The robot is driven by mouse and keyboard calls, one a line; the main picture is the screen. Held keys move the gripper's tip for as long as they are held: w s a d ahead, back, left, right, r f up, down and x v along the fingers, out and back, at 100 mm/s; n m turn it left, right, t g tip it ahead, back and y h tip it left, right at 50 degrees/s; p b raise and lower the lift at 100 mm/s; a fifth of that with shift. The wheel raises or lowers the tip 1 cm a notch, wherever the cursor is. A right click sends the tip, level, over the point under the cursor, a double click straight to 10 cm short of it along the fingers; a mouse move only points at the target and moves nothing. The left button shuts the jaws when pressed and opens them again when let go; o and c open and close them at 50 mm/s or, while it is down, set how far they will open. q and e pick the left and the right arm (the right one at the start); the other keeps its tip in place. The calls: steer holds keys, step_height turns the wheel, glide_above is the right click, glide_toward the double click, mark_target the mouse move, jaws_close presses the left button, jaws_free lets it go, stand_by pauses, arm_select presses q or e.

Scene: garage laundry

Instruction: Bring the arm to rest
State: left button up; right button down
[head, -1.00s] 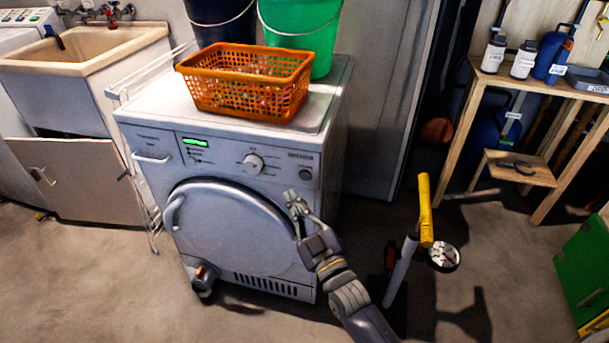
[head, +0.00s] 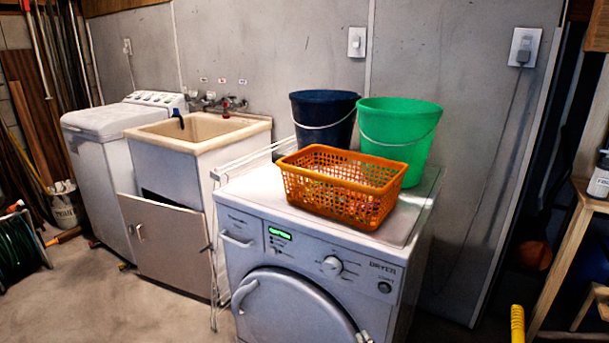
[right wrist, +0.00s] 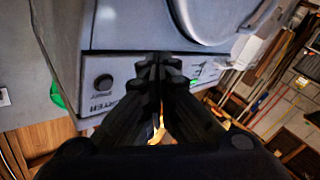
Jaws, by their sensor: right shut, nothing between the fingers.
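My right gripper (right wrist: 158,72) shows in the right wrist view with its dark fingers together and nothing between them. It is in front of the grey dryer (right wrist: 135,75), whose panel and round door appear turned over in that view. I cannot tell the exact gap to the dryer. In the head view the dryer (head: 250,225) stands at the lower centre with its round door (head: 290,312) shut. My left gripper is not in view.
An orange basket (head: 335,195), a dark blue bucket (head: 322,125) and a green bucket (head: 405,130) stand on the dryer. A sink (head: 190,135) with its cabinet door ajar is to the left. A yellow handle (head: 517,325) and wooden bench (head: 560,265) are at right.

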steer(key=s+d+f+m+g+h, duration=0.1)
steer(key=s+f+g, duration=0.4)
steer(key=f, duration=0.4)
steer(key=s+f+m+g, duration=0.1)
steer(key=s+f+g, duration=0.1)
steer(key=s+f, duration=0.55)
steer(key=s+d+f+m+g+h, duration=0.1)
steer(key=s+f+g, duration=0.3)
steer(key=f, duration=0.6)
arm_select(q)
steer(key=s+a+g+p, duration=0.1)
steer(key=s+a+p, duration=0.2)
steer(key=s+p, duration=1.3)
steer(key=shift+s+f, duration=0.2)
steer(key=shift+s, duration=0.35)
arm_select(e)
steer(key=s+d+f+g, duration=0.1)
steer(key=s+f+g, duration=0.1)
steer(key=s, duration=0.8)
steer(key=s+d+f+g, duration=0.2)
steer(key=s+f, duration=0.1)
steer(key=s, duration=0.8)
steer(key=s+d+f+m+g, duration=0.1)
steer(key=s+d+f+g, duration=0.1)
steer(key=s, duration=0.8)
steer(key=shift+s+d+f+h, duration=0.15)
steer(key=shift+f+h, duration=0.05)
steer(key=shift+h, duration=0.2)
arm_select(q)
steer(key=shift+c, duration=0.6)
